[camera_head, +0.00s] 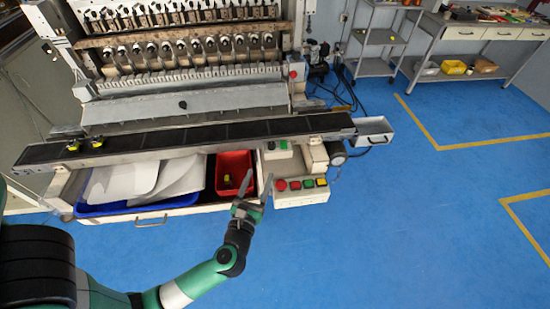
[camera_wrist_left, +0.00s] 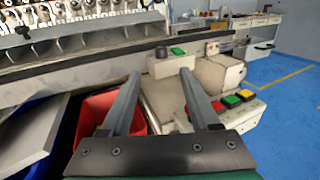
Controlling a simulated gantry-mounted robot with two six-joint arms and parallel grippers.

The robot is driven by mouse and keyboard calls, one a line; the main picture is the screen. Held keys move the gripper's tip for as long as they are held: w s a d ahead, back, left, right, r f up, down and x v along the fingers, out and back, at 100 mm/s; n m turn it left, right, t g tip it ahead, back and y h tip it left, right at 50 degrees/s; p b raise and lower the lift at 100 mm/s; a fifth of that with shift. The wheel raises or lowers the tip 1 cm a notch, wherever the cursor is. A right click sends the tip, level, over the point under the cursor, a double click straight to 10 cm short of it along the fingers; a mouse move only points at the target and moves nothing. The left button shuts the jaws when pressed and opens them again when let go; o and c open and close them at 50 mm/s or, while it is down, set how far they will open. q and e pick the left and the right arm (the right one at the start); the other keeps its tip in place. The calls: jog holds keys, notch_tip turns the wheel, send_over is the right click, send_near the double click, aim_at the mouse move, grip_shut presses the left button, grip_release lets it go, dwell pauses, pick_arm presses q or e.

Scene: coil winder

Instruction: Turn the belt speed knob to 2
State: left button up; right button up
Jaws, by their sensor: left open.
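A small pale control box (camera_head: 284,153) sits at the right part of the machine's front, just below the conveyor belt (camera_head: 205,135). It carries a dark knob (camera_head: 271,146) beside a green button (camera_head: 283,145). The knob also shows in the left wrist view (camera_wrist_left: 161,52), on top of the box; its setting marks are too small to read. My left gripper (camera_head: 256,181) is open and empty, in front of the machine and nearer the camera than the box. In the left wrist view its fingers (camera_wrist_left: 160,76) point toward the box, apart from the knob. My right gripper is not in view.
A red bin (camera_head: 233,164) and a blue tray (camera_head: 112,208) with pale sheets lie in the open drawer left of the gripper. A button panel (camera_head: 300,194) with red, green and yellow buttons stands at right. The blue floor at right is clear.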

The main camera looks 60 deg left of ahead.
aim_at(271, 147)
pick_arm(q)
jog(key=b+x, duration=0.1)
jog(key=x, duration=1)
jog(key=shift+w+a+r, duration=0.15)
jog(key=shift+w+a, duration=0.05)
jog(key=shift+w, duration=0.05)
grip_shut()
